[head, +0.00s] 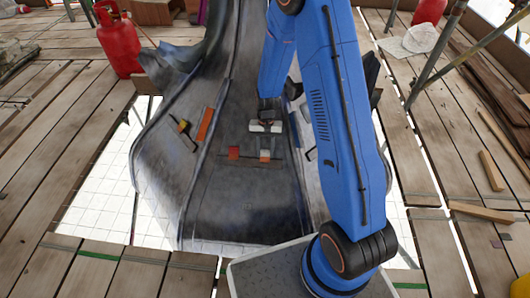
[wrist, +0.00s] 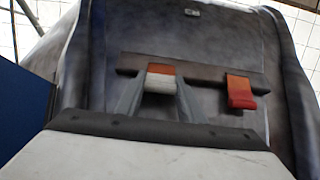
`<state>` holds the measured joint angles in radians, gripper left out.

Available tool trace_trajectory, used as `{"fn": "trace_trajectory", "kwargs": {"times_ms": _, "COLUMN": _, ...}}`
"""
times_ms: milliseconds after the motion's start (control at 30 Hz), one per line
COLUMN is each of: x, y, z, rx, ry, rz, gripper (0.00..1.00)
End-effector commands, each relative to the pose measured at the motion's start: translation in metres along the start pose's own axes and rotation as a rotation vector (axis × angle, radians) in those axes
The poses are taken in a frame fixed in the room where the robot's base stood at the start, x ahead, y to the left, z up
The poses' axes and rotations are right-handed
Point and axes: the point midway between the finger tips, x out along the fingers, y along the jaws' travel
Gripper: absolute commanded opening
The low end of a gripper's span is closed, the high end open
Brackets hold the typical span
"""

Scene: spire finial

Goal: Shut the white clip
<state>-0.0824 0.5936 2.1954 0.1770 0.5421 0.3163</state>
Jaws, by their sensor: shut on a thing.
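The white clip (wrist: 162,85) is a small block with a white part and an orange part, on a dark bar (wrist: 205,77) fixed across the grey spire surface. In the head view the clip (head: 265,157) sits at the right of that bar. My gripper (wrist: 160,76) has one finger on each side of the clip and is shut on it. In the head view my gripper (head: 265,147) reaches down to the clip from above in the picture; its fingers are too small to make out there. I cannot tell whether the clip is fully shut.
A red clip (head: 234,152) with an orange part is on the same bar, left of the white one in the head view. An orange strip (head: 205,123) lies farther left. A red gas cylinder (head: 119,40) stands on the planks. Wooden decking surrounds the spire.

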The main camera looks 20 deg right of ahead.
Motion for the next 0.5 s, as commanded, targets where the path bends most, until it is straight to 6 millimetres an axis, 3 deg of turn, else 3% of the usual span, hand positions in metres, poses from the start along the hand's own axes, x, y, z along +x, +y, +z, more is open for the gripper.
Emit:
{"fn": "trace_trajectory", "kwargs": {"times_ms": 467, "x": 0.0006, "y": -0.0003, "z": -0.0025, "rx": -0.002, "ry": -0.063, "rz": -0.002, "gripper": 0.13}}
{"fn": "trace_trajectory", "kwargs": {"times_ms": 500, "x": 0.0006, "y": -0.0003, "z": -0.0024, "rx": -0.002, "ry": -0.063, "rz": -0.002, "gripper": 0.37}}
